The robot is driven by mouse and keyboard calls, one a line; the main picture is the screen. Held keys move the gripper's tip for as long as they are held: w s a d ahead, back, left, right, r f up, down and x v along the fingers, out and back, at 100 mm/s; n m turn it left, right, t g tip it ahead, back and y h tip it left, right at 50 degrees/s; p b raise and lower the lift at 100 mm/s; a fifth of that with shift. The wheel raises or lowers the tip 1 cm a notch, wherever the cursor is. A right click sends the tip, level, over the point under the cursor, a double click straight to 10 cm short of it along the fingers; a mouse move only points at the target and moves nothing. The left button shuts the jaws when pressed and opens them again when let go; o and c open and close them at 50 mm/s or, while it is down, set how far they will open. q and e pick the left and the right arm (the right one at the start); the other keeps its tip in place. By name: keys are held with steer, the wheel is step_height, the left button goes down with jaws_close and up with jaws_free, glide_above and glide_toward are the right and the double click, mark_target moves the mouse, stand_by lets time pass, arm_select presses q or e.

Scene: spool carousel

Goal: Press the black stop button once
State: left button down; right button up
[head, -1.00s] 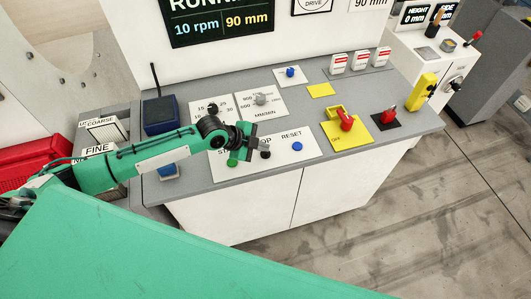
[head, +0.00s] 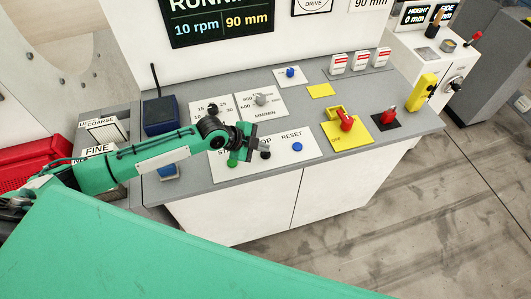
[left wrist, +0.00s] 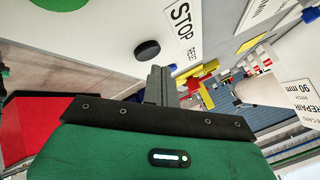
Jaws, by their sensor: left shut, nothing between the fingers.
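The black stop button (head: 265,155) sits on a white panel between the green start button (head: 232,163) and the blue reset button (head: 297,146). In the left wrist view the black button (left wrist: 147,50) is a round dark knob beside the STOP label (left wrist: 182,22). My left gripper (head: 249,144) is shut and empty, above the panel just left of the black button. In the left wrist view its closed fingers (left wrist: 159,84) appear just below and right of the button, with a visible gap between them. The gripper partly hides the panel lettering. My right gripper is not in view.
A red-handled switch on a yellow plate (head: 337,143) and a red knob on a black plate (head: 388,115) stand to the right. Dials (head: 260,99) lie behind. A dark blue box with an antenna (head: 160,115) stands at left. The wall display (head: 220,20) reads 10 rpm, 90 mm.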

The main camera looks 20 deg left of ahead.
mark_target(262, 154)
arm_select(q)
steer(key=shift+f, duration=0.1)
stand_by(0.5)
steer(key=shift+f+b, duration=0.3)
steer(key=shift+f, duration=0.05)
steer(key=shift+f+b, duration=0.3)
steer(key=shift+f, duration=0.1)
stand_by(0.5)
stand_by(0.3)
steer(key=shift+r+p, duration=0.55)
steer(key=shift+r, duration=0.25)
steer(key=shift+r+p, duration=1.9)
steer(key=shift+r, duration=0.65)
